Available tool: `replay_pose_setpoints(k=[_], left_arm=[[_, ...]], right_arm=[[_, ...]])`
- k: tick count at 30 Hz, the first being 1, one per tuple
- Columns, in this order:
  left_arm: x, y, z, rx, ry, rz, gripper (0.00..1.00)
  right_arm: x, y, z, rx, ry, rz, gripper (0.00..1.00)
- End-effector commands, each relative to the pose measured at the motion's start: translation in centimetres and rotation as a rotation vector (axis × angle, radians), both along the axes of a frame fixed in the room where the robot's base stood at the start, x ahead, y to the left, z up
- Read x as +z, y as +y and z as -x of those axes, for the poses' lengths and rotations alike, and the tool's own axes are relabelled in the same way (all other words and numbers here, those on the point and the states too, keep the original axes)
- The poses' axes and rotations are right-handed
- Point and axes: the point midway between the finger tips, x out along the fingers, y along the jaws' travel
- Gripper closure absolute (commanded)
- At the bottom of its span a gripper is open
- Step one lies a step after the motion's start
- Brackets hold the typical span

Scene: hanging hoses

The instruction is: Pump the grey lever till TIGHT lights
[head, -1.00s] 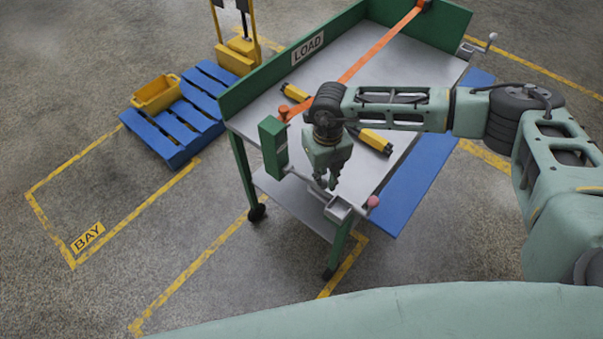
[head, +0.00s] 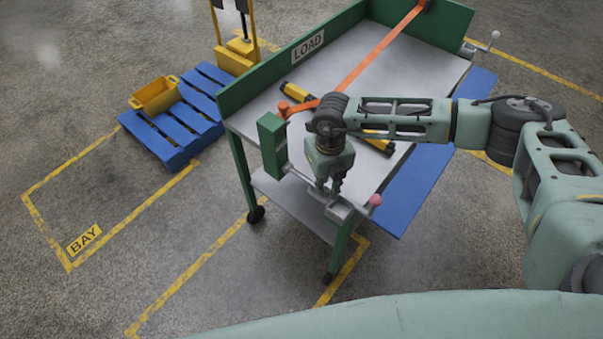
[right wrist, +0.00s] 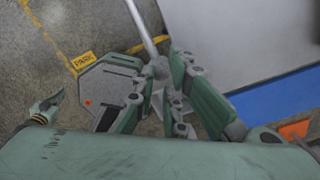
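In the right wrist view a grey bar, which looks like the lever (right wrist: 140,22), runs down to between the fingertips (right wrist: 168,68). The fingers stand apart on either side of it; I cannot tell whether they touch it. A grey box (right wrist: 105,88) with a small red dot is beside the left finger. No lit TIGHT sign can be read. My left gripper is out of view.
The cart has a green wall (head: 340,30) with a LOAD label, an orange strap (head: 375,55) across its top and a green post box (head: 272,143). A pink knob (head: 375,200) sticks out at the near corner. A blue pallet (head: 180,125) stands left; floor between is clear.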

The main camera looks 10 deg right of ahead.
Motion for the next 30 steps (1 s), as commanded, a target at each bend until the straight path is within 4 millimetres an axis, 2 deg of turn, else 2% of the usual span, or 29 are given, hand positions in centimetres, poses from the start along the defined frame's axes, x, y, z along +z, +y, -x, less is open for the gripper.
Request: replay_pose_setpoints(k=[3, 11, 24, 30], left_arm=[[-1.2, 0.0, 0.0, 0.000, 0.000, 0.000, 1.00], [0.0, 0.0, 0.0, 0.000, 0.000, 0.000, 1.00], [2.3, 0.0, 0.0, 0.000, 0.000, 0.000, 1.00], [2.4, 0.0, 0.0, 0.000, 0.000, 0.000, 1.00]], right_arm=[[-1.3, -0.1, 0.0, -0.001, 0.000, 0.001, 0.89], [0.3, 0.0, -0.1, -0.001, -0.001, 0.001, 0.89], [4.2, 0.2, -0.3, -0.001, 0.000, 0.000, 0.89], [4.5, 0.2, -0.3, -0.001, 0.001, 0.001, 0.89]])
